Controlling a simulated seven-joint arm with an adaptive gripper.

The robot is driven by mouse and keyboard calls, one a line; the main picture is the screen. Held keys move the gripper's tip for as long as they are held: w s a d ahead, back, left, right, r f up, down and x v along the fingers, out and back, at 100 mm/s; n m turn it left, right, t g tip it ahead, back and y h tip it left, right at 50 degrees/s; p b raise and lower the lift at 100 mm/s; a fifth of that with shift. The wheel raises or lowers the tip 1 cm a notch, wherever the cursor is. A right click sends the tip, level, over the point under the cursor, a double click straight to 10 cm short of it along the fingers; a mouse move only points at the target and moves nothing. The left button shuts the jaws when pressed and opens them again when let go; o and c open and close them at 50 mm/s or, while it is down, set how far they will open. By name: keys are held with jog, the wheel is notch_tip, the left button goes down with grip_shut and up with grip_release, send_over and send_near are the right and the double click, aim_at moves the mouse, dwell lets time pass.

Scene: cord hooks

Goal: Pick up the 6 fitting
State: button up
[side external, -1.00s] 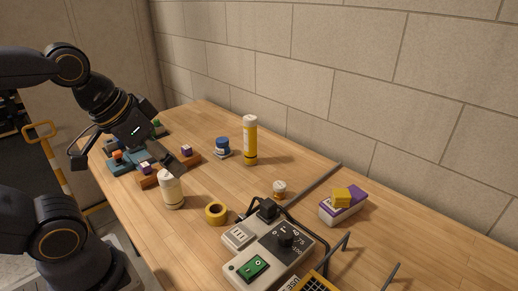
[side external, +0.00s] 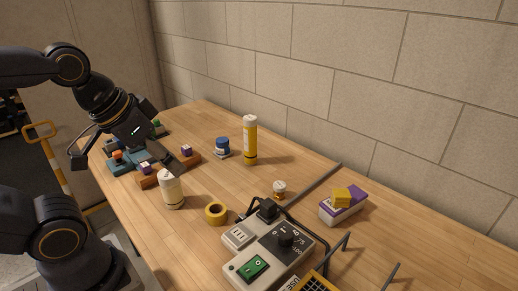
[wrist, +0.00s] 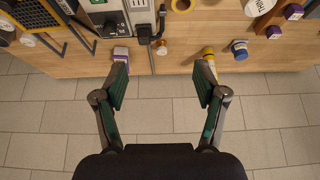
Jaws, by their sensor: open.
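No number 6 is readable in either view, so I cannot tell which piece is the 6 fitting. Small fittings sit at the far left in the side view: one purple-topped (side external: 187,150), another purple-topped (side external: 145,168) and an orange one (side external: 117,156). The two purple-topped ones are on brown blocks; the orange one is on a teal base. Purple pieces also show in the wrist view (wrist: 294,11). My gripper (wrist: 161,85) is open and empty, its fingers wide apart. In the side view it hangs near the brown blocks, just behind the white bottle.
The white bottle (side external: 171,190) stands in front of the blocks. A yellow tape roll (side external: 216,213), blue jar (side external: 222,147), yellow tube (side external: 250,140), small white-capped piece (side external: 279,188), control box (side external: 269,252) and purple-white box (side external: 343,206) are on the table. The wall runs along the back.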

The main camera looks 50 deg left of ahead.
notch_tip(320, 180, up, 2)
jog(key=w+t, duration=0.1)
jog(key=w, duration=0.1)
jog(key=g, duration=0.2)
send_over(279, 185)
jog(key=s, duration=0.6)
notch_tip(279, 185, down, 14)
jog(key=x, duration=0.9)
jog(key=shift+d+f, duration=0.2)
jog(key=shift+f, duration=0.15)
jog(key=x, duration=0.6)
jog(key=shift+w+a+f, duration=0.2)
